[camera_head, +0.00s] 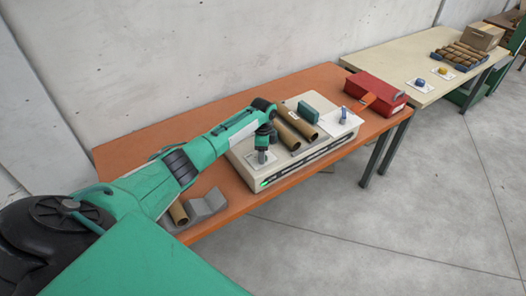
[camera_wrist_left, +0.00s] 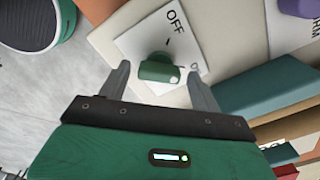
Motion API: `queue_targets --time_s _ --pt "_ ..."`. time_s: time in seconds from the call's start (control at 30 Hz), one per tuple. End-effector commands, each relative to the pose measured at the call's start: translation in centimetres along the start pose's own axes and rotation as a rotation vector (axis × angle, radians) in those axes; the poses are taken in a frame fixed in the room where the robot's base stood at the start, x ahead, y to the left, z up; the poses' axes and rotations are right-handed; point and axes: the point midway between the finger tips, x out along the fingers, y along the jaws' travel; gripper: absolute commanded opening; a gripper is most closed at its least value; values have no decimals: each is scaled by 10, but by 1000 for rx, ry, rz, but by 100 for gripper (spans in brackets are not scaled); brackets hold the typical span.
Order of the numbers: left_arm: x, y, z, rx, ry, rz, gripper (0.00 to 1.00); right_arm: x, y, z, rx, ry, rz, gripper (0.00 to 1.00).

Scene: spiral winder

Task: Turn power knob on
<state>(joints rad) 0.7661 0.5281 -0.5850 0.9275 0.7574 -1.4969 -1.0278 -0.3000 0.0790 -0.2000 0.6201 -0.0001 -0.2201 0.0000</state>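The power knob (camera_wrist_left: 158,68) is green with a pale dot. It stands on a white plate (camera_wrist_left: 135,42) marked "OFF", with a second label partly cut off by my finger. My left gripper (camera_wrist_left: 158,84) is open, with one finger on each side of the knob; I cannot tell whether they touch it. In the head view my left gripper (camera_head: 262,158) points down over the white plate at the near left of the cream machine (camera_head: 246,172), hiding the knob. My right gripper is not in view.
The machine stands on an orange table (camera_head: 130,150) with cardboard tubes (camera_head: 287,137), a green block (camera_head: 311,105) and a blue knob (camera_head: 343,114) on it. A red box (camera_head: 375,92) is at the right. A grey cradle (camera_head: 207,206) lies at the near left.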

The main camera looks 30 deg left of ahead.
Motion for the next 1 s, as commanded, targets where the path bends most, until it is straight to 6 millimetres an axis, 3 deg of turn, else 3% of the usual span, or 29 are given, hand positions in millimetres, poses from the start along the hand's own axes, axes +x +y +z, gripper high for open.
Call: queue_targets --time_s 0.27,0.43,1.0 --pt "1 1 0 -1 -1 2 67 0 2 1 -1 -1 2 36" --pt "-10 0 0 -1 0 0 67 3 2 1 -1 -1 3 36" --pt "-122 0 0 0 1 -1 67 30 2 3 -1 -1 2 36"
